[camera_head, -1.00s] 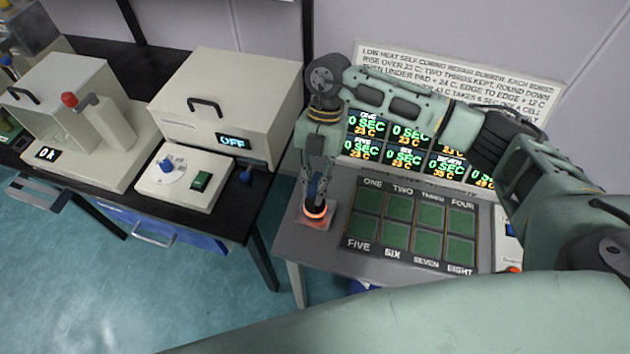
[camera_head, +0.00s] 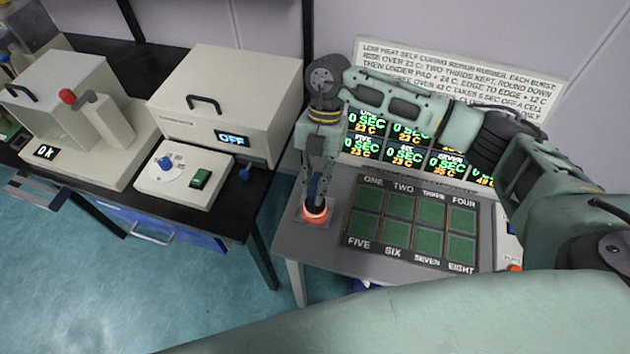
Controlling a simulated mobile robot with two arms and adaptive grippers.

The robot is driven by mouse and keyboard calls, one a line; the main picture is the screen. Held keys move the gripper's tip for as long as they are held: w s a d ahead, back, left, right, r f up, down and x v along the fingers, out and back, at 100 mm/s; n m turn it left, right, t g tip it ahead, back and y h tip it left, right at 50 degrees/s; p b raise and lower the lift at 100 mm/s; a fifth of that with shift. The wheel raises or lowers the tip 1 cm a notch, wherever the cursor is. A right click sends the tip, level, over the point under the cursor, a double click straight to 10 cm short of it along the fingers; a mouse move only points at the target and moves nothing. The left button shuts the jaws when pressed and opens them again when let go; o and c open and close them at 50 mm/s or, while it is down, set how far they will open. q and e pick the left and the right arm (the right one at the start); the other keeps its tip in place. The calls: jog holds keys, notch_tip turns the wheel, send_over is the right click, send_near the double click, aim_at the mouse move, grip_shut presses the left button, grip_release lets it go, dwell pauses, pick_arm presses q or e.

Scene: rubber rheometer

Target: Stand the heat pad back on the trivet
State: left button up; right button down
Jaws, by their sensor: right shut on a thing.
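The heat pad (camera_head: 316,214) is a small dark round piece with a glowing orange-red rim. It sits low over the trivet (camera_head: 303,219), a small pinkish square plate at the left end of the grey table. The pad looks upright; I cannot tell whether it touches the plate. My right gripper (camera_head: 317,197) points straight down from above and is shut on the pad's upper part, which its fingers mostly hide. My left gripper is not in view.
A board of green cells (camera_head: 412,222), numbered one to eight, lies just right of the trivet. Display screens (camera_head: 405,155) stand behind it, partly behind my right arm. A black bench (camera_head: 235,222) with a beige machine (camera_head: 228,100) is at the left.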

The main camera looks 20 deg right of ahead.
jog(key=c, duration=1.6)
grip_release()
jog(key=shift+f, duration=0.1)
jog(key=v, duration=1.2)
jog(key=shift+a, duration=0.1)
jog(key=shift+s, duration=0.1)
